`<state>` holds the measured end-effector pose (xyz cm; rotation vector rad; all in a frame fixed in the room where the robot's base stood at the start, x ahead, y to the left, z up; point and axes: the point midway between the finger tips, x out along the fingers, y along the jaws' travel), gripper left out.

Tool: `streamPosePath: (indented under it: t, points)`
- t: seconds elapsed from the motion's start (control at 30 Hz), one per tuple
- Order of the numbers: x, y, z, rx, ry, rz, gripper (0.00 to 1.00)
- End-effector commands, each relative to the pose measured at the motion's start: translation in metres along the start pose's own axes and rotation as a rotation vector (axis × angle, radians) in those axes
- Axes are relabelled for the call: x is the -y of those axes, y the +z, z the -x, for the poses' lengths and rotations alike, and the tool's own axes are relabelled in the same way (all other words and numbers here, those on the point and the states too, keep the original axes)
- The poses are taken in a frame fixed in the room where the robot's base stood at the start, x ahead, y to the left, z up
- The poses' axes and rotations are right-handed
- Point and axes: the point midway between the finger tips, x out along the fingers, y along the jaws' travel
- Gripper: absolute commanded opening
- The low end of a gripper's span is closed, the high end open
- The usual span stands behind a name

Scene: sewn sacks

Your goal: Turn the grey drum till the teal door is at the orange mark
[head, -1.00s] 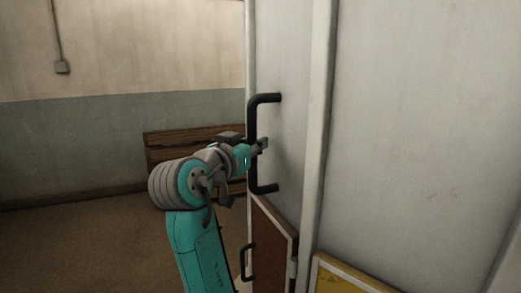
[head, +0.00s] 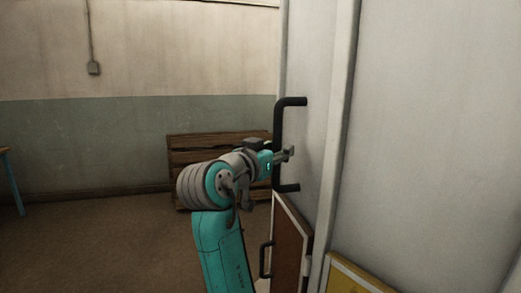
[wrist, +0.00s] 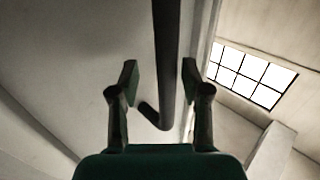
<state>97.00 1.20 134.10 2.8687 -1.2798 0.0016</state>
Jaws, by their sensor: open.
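A tall pale grey surface (head: 425,130), which looks like the drum's side, fills the right of the head view, with a raised vertical rib. A black upright bar handle (head: 278,120) is fixed to it left of the rib. My gripper (head: 289,153) is at the handle's lower half. In the wrist view my gripper (wrist: 160,80) has its fingers apart, one on each side of the handle bar (wrist: 166,45). I cannot tell whether either finger touches the bar. I see neither a teal door nor an orange mark.
Below the handle is a brown panel (head: 290,228) with a small black handle (head: 264,259). A yellow panel (head: 350,278) is at the bottom right. A slatted wooden stack (head: 195,155) stands by the back wall. A blue table leg (head: 17,195) shows at left. The floor between is clear.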

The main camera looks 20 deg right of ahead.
Motion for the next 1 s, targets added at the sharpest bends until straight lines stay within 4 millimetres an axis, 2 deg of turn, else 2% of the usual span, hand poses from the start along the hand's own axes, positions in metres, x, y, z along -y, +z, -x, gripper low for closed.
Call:
streamPosePath:
  t: [0.13, 0.27, 0.7, 0.83, 1.0]
  points:
    - [-0.001, -0.001, 0.004, -0.001, 0.000, -0.001, 0.47]
    - [0.000, -0.001, 0.021, -0.002, -0.002, -0.002, 0.47]
    - [0.001, -0.001, 0.106, -0.002, -0.003, 0.001, 0.47]
    - [0.002, -0.001, 0.120, -0.002, -0.002, 0.002, 0.47]
    - [0.001, -0.001, 0.127, -0.002, 0.000, 0.002, 0.47]
